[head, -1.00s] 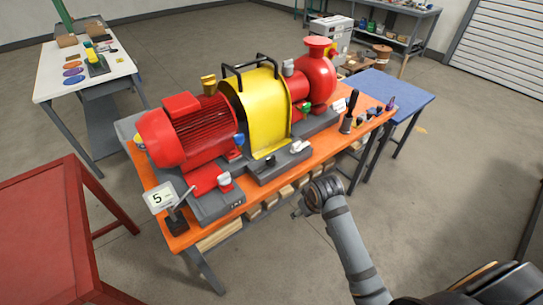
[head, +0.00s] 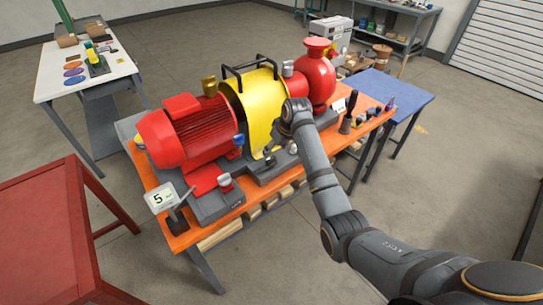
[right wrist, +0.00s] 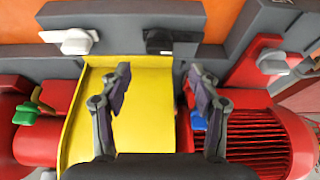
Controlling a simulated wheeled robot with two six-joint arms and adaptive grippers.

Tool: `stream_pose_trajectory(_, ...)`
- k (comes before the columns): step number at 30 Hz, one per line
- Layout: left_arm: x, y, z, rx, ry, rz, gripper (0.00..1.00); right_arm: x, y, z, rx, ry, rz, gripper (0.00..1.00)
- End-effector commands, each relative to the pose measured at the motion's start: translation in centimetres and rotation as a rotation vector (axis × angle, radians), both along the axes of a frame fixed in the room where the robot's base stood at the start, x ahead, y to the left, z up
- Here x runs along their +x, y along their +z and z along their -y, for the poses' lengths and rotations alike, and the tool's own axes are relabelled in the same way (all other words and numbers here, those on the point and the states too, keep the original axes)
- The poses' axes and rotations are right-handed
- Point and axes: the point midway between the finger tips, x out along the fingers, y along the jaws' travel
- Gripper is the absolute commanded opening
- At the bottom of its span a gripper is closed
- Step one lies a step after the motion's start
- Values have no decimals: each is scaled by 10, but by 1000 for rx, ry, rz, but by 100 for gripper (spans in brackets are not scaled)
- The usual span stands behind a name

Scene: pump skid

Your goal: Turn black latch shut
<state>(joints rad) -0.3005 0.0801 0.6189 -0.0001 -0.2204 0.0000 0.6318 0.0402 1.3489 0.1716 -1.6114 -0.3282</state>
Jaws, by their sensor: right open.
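The black latch (right wrist: 160,41) sits on the grey base block in front of the yellow guard, at the top middle of the right wrist view. In the head view the black latch (head: 269,158) is small, on the grey block (head: 268,174) just below my right gripper. My right gripper (head: 279,138) is over the front of the yellow guard. In the right wrist view its fingers (right wrist: 160,88) are spread apart with nothing between them, and the latch lies ahead of the gap, apart from the tips. My left gripper is in neither view.
The yellow guard (right wrist: 140,135) and red motor (head: 168,135) stand close behind the latch. A white latch (right wrist: 75,41), a green handle (right wrist: 28,113) and a blue knob (right wrist: 198,122) are nearby. The orange bench (head: 172,211) carries the skid; floor is clear in front.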

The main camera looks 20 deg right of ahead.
Motion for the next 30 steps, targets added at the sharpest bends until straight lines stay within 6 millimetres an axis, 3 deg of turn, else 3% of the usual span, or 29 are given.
stream_pose_trajectory(9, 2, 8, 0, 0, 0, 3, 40, 21, -54, -8, -1, 0, -1, 62)
stream_pose_trajectory(21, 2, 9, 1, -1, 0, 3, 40, 25, -64, -9, -1, -2, 1, 61)
stream_pose_trajectory(30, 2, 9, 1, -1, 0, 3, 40, 24, -63, -9, -1, -2, 0, 20)
